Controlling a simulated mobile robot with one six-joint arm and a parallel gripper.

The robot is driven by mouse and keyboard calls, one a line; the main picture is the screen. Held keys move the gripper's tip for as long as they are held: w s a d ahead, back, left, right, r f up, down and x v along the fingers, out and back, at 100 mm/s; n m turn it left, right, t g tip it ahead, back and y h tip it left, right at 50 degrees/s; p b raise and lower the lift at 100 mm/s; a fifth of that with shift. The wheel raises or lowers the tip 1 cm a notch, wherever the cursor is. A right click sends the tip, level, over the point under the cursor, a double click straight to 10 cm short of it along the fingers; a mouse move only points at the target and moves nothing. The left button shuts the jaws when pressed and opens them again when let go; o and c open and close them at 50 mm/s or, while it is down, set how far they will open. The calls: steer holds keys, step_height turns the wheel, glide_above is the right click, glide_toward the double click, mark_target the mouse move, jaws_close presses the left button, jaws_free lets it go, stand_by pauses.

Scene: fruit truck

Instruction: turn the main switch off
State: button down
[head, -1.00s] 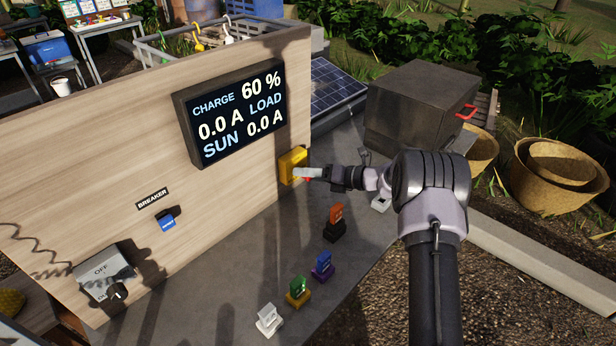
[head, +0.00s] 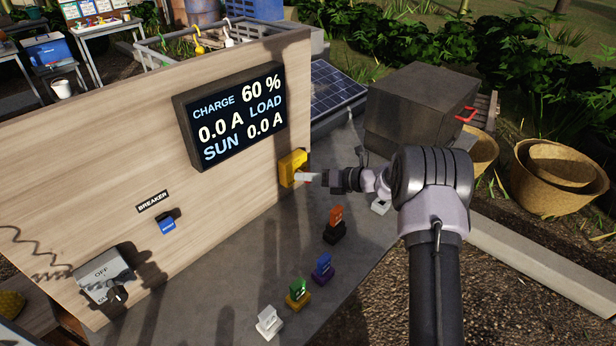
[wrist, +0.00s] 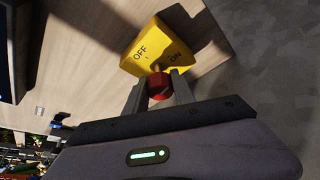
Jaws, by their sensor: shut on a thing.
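The main switch is a yellow box (head: 291,166) on the wooden panel, at its right end in the head view. In the wrist view the yellow box (wrist: 170,47) bears the words OFF on the left and ON on the right. A red knob (wrist: 159,86) stands out from its lower face. My gripper (wrist: 160,90) has one finger on each side of the red knob and is shut on it. In the head view my gripper (head: 306,178) is at the box, and the arm hides most of the knob.
A display (head: 232,116) reads charge 60 %, load 0.0 A, sun 0.0 A.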

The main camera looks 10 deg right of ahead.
steer(key=shift+f+n+t+h+b, duration=0.15)
steer(key=shift+n+t+h+b, duration=0.15)
steer(key=shift+n+h+b, duration=0.75)
steer(key=n+b, duration=0.1)
steer(key=b, duration=0.1)
steer(key=n+t+h+b, duration=0.1)
steer(key=n+b, duration=0.1)
steer(key=shift+s+f+h+b, duration=0.1)
steer(key=shift+h+b, duration=0.15)
steer(key=shift+b, duration=0.15)
steer(key=n+t+h+b, duration=0.1)
steer(key=n, duration=0.1)
steer(key=shift+a+n+t, duration=0.1)
steer(key=shift+n+t, duration=0.2)
steer(key=shift+n, duration=0.05)
steer(key=shift+r+n+t+h, duration=0.2)
steer(key=shift+n+t+h, duration=0.5)
steer(key=shift+n, duration=0.5)
steer(key=c, duration=1.1)
jaws_free()
steer(key=shift+o, duration=0.2)
